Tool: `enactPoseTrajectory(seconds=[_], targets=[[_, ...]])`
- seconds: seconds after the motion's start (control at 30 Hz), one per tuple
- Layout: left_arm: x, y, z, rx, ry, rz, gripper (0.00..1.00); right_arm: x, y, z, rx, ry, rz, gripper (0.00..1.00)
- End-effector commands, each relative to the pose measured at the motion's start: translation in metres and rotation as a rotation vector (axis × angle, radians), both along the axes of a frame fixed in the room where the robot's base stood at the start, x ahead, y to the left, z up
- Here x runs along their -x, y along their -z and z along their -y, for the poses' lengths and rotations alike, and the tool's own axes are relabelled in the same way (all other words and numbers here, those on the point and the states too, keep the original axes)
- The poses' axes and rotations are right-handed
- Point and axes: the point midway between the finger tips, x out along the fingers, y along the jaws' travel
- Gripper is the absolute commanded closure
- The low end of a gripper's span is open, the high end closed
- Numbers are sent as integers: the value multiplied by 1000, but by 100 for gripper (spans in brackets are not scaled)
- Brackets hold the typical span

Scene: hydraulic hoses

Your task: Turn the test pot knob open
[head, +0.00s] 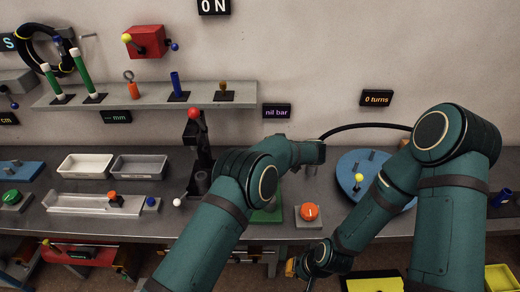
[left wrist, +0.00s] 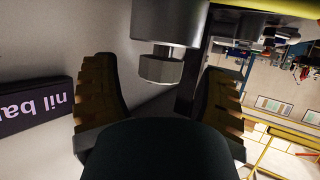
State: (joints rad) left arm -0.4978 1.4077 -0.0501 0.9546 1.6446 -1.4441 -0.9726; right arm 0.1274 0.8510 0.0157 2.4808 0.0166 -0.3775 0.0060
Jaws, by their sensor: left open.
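My left arm reaches over the bench in the head view; its gripper is hidden behind my own arm there. In the left wrist view my left gripper (left wrist: 163,100) is open, its two ribbed fingers apart. A grey cylinder with a hexagonal end (left wrist: 160,69) shows between and beyond the fingers; I cannot tell whether they touch it. A round orange-red knob (head: 309,211) with a white mark sits on a grey block, right of my left arm. No label shows which part is the test pot knob. My right gripper (head: 291,267) hangs low at the bench's front edge, its opening unclear.
A "nil bar" display (head: 277,111) is on the wall; it also shows in the left wrist view (left wrist: 35,107). A blue round plate (head: 350,165) lies right, partly behind my right arm. A black post with a red ball (head: 194,114) stands left of my left arm. Trays (head: 140,166) lie further left.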

Motion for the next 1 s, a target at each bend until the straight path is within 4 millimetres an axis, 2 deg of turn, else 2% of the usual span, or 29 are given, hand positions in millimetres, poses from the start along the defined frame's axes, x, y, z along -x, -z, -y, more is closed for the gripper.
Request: enactPoseTrajectory(seconds=[0.3,0.5,0.7,1.0], targets=[[31,-24,49,2,4,1,28,0,0,0,0,0,0,100],[47,-36,74,1,2,2,28,0,0,0,0,0,0,100],[55,-42,85,1,1,0,28,0,0,0,0,0,0,100],[56,-43,86,0,0,0,28,0,0,0,0,0,0,100]])
